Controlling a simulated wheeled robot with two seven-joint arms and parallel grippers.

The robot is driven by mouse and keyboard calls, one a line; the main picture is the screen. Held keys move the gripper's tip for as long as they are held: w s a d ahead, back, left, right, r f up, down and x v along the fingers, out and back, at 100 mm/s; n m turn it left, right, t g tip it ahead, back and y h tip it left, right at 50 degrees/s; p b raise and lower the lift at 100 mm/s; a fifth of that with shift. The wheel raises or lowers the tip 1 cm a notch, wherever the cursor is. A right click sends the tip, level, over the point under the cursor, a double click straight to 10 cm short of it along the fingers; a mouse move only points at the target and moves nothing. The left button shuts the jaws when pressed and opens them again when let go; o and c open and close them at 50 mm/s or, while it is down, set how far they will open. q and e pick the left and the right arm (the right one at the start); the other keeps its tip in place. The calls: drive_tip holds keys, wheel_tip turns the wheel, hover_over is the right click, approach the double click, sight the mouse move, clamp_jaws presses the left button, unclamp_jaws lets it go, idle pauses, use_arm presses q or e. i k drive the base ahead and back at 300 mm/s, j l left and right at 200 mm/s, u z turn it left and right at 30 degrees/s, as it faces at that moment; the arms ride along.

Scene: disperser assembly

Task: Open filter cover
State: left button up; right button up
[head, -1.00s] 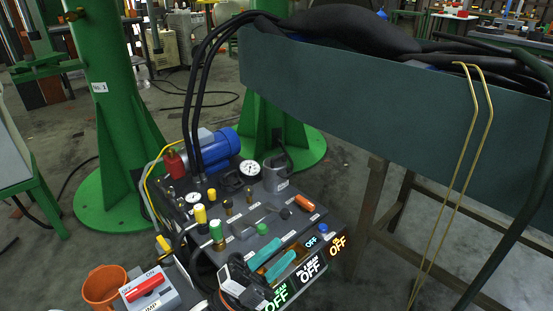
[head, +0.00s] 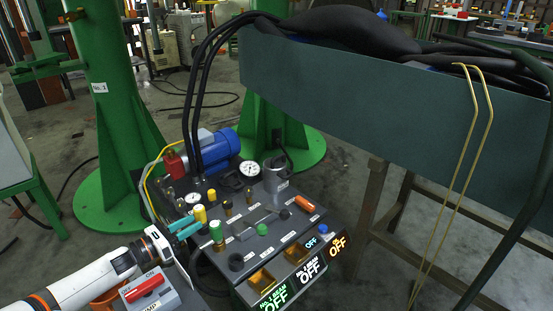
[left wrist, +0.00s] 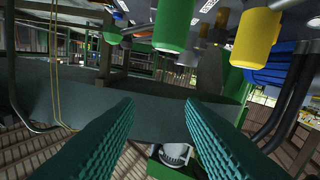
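A grey cylinder (head: 276,180) stands at the back of the machine's panel (head: 290,215) in the head view. I cannot tell for sure which part is the filter cover. My left gripper (head: 186,228) has its two teal fingers apart with nothing between them. It is at the panel's left side, beside the yellow-capped (head: 200,214) and green-capped (head: 216,231) fittings. In the left wrist view, the open fingers (left wrist: 160,125) also show, with a green cap (left wrist: 175,25) and a yellow cap (left wrist: 255,38) above them. My right gripper is not in view.
A blue motor (head: 220,145), a pressure gauge (head: 249,169) and black hoses (head: 191,110) crowd the panel's back. A control box with a red switch (head: 145,287) and an orange cup stand at lower left. A green column (head: 112,100) stands behind.

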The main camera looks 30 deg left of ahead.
sight(275, 168)
drive_tip(key=i, duration=1)
